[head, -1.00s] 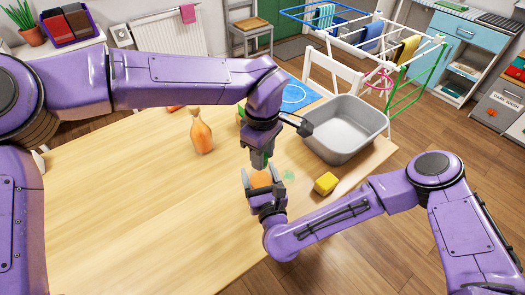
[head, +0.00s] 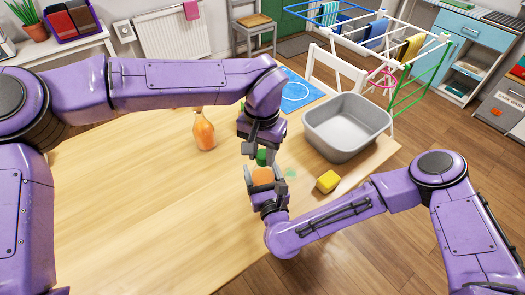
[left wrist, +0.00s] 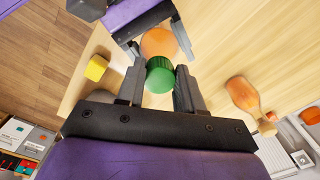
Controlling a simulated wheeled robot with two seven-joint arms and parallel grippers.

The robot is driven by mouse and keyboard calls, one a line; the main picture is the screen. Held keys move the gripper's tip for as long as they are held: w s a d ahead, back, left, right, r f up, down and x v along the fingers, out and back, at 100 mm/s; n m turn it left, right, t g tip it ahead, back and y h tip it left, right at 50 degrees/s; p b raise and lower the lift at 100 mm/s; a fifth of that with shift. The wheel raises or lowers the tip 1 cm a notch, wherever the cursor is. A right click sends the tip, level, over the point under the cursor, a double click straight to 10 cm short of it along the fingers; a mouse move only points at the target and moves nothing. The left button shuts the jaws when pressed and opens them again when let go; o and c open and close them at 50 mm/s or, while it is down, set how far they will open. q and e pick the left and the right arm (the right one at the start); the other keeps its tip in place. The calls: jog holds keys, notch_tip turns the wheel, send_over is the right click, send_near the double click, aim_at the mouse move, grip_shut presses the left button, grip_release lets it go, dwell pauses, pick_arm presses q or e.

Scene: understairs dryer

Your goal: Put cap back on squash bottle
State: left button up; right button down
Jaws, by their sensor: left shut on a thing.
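My left gripper (head: 262,150) is shut on a green cap (head: 262,157), which also shows between its fingertips in the left wrist view (left wrist: 160,76). Just below the cap in the head view is the rounded orange top of a thing (head: 262,175), which looks like the squash bottle; it also shows beyond the cap in the left wrist view (left wrist: 158,42). A small gap seems to lie between them. My right gripper (head: 265,182) has a finger on each side of the orange thing; whether they press on it I cannot tell. Its lower part is hidden.
Another orange bottle (head: 203,132) with a narrow neck stands on the wooden table (head: 130,200) to the left. A yellow sponge (head: 328,181) lies to the right, near the edge. A grey basin (head: 345,130) stands behind it. The table's front left is clear.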

pick_arm(q)
jog(key=o, duration=1)
jog(key=shift+r, duration=2.25)
jog(key=shift+c, duration=0.3)
